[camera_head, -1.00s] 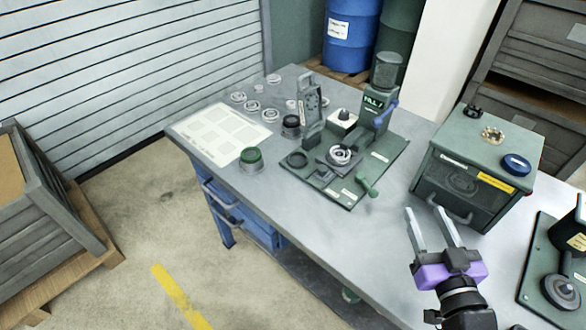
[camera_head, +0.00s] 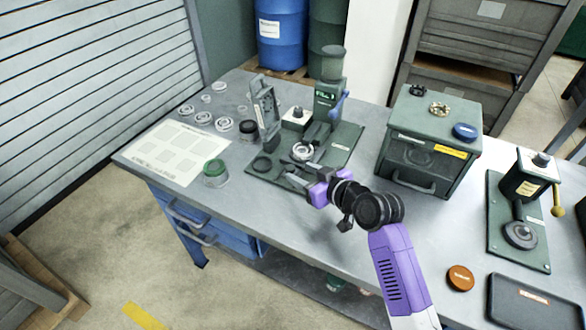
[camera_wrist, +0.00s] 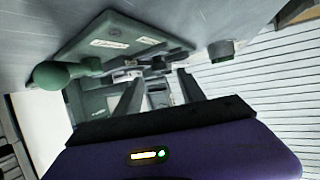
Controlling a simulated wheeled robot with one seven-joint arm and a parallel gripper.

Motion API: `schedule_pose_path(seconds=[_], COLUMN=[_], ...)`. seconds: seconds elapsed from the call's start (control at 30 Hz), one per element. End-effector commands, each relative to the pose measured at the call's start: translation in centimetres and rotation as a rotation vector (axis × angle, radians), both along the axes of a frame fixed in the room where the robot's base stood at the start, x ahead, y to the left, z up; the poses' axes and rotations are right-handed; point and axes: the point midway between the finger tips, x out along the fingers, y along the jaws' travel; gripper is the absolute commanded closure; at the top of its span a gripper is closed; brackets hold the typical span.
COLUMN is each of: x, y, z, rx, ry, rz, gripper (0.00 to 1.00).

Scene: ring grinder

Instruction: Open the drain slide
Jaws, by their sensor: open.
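The ring grinder stands on a green base plate (camera_head: 345,140) on the bench, with a post, a blue lever (camera_head: 340,102) and a pale ring (camera_head: 303,151) in its middle. I cannot tell for certain which part is the drain slide. My gripper (camera_head: 288,176) is open and empty over the plate's front edge, its fingers pointing left. In the wrist view my gripper (camera_wrist: 159,77) has its fingers apart, facing the grinder's parts; contact cannot be told.
A green-lidded jar (camera_head: 215,172) and a white sheet (camera_head: 165,152) lie left of the grinder. A green cabinet (camera_head: 415,153) stands to its right. Another green machine (camera_head: 520,235), an orange disc (camera_head: 460,278) and a dark tray (camera_head: 530,303) are further right.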

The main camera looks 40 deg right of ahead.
Motion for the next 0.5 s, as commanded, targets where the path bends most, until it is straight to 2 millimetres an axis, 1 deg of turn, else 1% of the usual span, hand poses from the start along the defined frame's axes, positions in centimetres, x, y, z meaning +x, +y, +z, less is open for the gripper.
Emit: schedule_pose_path(seconds=[0.03,0.1,0.2,0.33,0.5], x=[0.8,1.7,2.7,3.4,3.6], y=[0.0,-0.1,-0.1,-0.2,-0.2], z=[-0.2,-0.6,-1.0,-1.4,-1.5], rx=[0.001,0.001,0.000,0.000,0.000], ry=[0.001,0.000,0.000,0.000,0.000], rz=[0.001,0.000,0.001,0.000,-0.001], gripper=[0.53,0.53,0.53,0.53,0.53])
